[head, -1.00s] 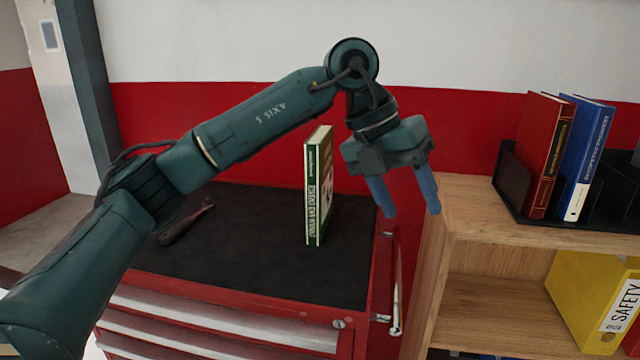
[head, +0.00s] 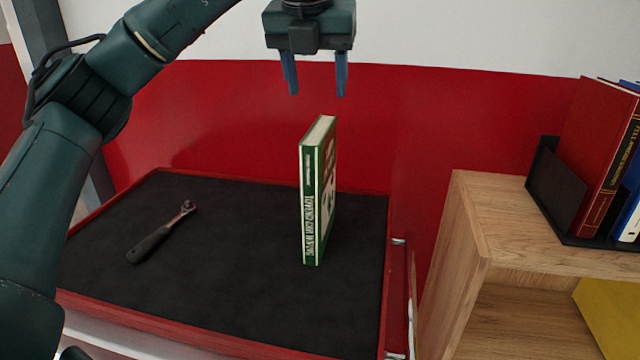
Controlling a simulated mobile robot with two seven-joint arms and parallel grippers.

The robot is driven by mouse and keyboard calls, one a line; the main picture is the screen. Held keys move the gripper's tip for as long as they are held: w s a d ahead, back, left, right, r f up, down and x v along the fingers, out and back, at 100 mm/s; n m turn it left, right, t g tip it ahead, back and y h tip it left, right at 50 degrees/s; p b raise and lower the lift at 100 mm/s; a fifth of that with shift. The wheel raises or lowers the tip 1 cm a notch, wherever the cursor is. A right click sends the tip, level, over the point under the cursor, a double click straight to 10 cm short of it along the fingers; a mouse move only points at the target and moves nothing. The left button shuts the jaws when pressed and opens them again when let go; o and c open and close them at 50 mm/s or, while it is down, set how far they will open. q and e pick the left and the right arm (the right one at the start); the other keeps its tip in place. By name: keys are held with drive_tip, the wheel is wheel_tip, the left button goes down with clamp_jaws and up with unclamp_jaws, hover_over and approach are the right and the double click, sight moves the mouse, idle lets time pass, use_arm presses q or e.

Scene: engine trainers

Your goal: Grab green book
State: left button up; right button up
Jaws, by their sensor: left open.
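The green book (head: 311,205) stands upright on the black top of the red tool cabinet, its spine facing me and its pale page edges showing on top. My left gripper (head: 316,90) is open and empty, with its blue fingers pointing down. In the picture it is just above the book's top edge, apart from it. The right gripper is not in view.
A ratchet (head: 163,232) lies on the black mat (head: 230,265) left of the book. A wooden shelf (head: 480,215) stands at the right, with a black holder (head: 556,190) bearing a red book (head: 600,150) and a blue book. A red and white wall is behind.

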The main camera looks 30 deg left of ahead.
sight(320, 128)
use_arm(q)
drive_tip(key=x, duration=0.5)
drive_tip(key=shift+f, duration=0.1)
drive_tip(key=p+x, duration=0.1)
drive_tip(key=x, duration=0.4)
drive_tip(key=shift+a, duration=0.2)
drive_tip(key=shift+f, duration=0.15)
drive_tip(key=shift+f, duration=0.25)
clamp_jaws()
idle(0.6)
drive_tip(key=shift+w+r, duration=0.1)
drive_tip(key=shift+r, duration=0.05)
idle(0.7)
